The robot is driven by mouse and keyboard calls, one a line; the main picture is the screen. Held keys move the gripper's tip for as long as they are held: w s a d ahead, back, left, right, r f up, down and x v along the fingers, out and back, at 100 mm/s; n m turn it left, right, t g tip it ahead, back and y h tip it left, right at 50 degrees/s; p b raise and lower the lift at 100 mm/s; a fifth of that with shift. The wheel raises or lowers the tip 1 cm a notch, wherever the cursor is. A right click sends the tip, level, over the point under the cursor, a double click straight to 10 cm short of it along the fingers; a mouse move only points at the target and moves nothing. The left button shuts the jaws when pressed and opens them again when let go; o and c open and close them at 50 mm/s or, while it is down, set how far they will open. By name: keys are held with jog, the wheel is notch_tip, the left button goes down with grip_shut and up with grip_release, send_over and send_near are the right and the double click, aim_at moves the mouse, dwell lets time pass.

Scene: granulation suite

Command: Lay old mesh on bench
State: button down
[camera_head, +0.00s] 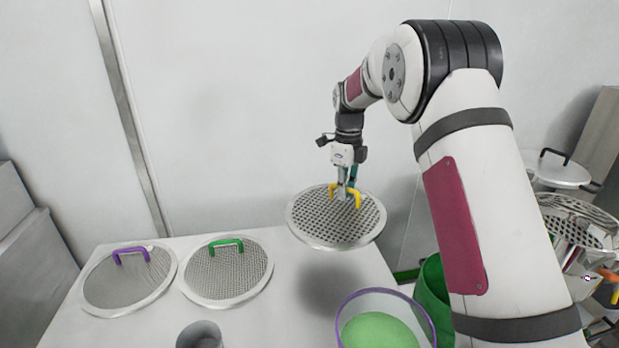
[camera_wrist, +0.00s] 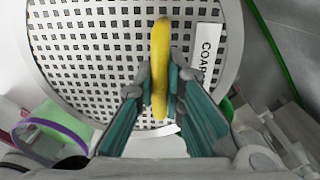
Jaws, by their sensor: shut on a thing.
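My gripper (camera_head: 345,192) is shut on the yellow handle (camera_head: 357,198) of a round coarse mesh disc (camera_head: 318,228). The disc hangs roughly level above the right part of the white bench (camera_head: 270,325), with a dark shadow below it. In the wrist view, my gripper (camera_wrist: 160,92) has its teal fingers on either side of the yellow handle (camera_wrist: 160,45). The mesh (camera_wrist: 90,60) has square holes and a white label (camera_wrist: 205,50) reading "COAR", partly hidden. Which mesh is the old one is not marked in view.
A purple-handled mesh (camera_head: 128,285) and a green-handled mesh (camera_head: 228,272) lie on the bench at left. A grey cup (camera_head: 200,336) stands at the front. A purple-rimmed tub (camera_head: 385,325) of green material is at the front right. The wall is close behind.

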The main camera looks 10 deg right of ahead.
aim_at(339, 201)
jog(key=shift+w+a, duration=0.4)
jog(key=shift+a, duration=0.05)
jog(key=shift+f, duration=0.3)
jog(key=shift+f+p, duration=0.3)
jog(key=shift+f, duration=2.25)
jog(key=shift+f+b, duration=1)
jog(key=shift+f, duration=2.6)
jog(key=shift+a, duration=0.15)
jog(key=shift+f+b, duration=0.45)
jog(key=shift+f, duration=0.4)
jog(key=c, duration=1.6)
grip_release()
